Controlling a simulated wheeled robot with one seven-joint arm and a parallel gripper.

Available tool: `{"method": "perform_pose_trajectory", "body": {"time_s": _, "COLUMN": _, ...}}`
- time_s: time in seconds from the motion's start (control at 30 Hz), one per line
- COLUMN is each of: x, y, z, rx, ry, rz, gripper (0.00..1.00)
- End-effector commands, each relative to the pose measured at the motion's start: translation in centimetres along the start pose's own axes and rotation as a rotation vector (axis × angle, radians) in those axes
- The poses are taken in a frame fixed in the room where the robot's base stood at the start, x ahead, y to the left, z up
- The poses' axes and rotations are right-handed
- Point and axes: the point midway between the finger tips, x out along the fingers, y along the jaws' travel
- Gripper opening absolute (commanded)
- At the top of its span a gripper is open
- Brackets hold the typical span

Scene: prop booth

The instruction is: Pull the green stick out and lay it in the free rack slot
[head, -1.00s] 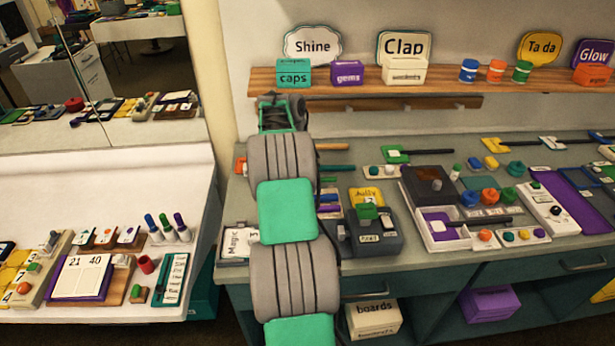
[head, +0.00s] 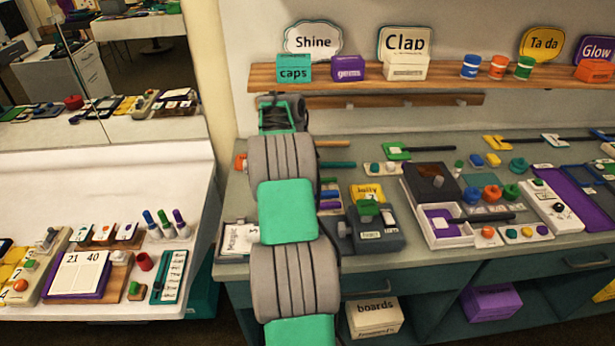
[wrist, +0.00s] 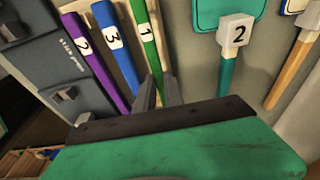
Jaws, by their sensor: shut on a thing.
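The green stick (wrist: 147,38), tagged 1, stands in the upper middle of the wrist view. My gripper (wrist: 158,93) is shut on its lower part, with a dark finger on either side. A blue stick (wrist: 118,50) tagged 3 and a purple stick (wrist: 92,60) tagged 2 lie side by side just left of it, apart from the fingers. The stick's lower end is hidden behind my gripper's body. In the head view my arm hides the gripper, and I cannot make out the green stick there. I cannot tell which place is the free rack slot.
In the wrist view, a teal stick (wrist: 232,55) with a 2 tag and an orange stick (wrist: 293,68) lie to the right. A dark grey box (wrist: 45,50) is close on the left. In the head view, a grey device (head: 375,235) stands right of my arm.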

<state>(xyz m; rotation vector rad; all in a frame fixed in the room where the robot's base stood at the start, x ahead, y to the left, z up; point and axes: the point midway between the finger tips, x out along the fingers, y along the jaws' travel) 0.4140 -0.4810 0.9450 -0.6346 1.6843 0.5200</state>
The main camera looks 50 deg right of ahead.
Motion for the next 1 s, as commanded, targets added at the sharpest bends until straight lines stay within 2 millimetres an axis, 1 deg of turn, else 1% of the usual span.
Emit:
{"method": "perform_pose_trajectory", "body": {"time_s": 0.03, "x": 0.24, "y": -0.01, "z": 0.05, "rx": 0.0, "ry": 0.0, "rz": -0.001, "gripper": 0.0}}
{"method": "perform_pose_trajectory", "body": {"time_s": 0.47, "x": 0.18, "y": -0.02, "z": 0.03, "rx": 0.0, "ry": 0.0, "rz": -0.001, "gripper": 0.0}}
{"method": "perform_pose_trajectory", "body": {"time_s": 1.0, "x": 0.98, "y": -0.02, "z": 0.19, "rx": 0.0, "ry": 0.0, "rz": -0.001, "gripper": 0.0}}
